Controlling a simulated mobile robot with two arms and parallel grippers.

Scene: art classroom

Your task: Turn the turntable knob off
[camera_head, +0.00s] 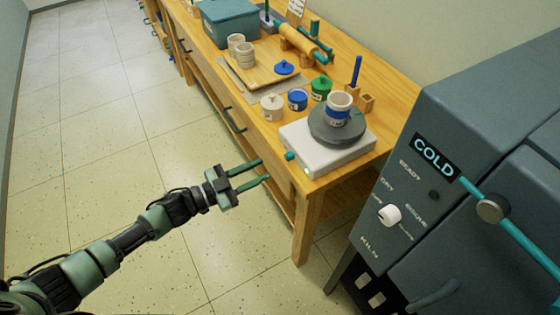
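The turntable (299,141) has a white base and a round grey wheel, and stands at the front end of the wooden workbench. A white cup with a blue band (338,108) stands on the wheel. The small teal knob (290,156) sticks out from the base's left front side. A small green spot shows on the base near it. My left gripper (265,169) is open and empty. Its two teal fingers point toward the knob, a short way to its left, apart from it in the picture. My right gripper is out of view.
The workbench (225,85) carries paint pots (298,99), a wooden board with cups (240,50), a roller (302,42) and a blue-grey bin (228,20). A grey kiln (400,235) marked COLD stands at the right. The floor on the left is clear.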

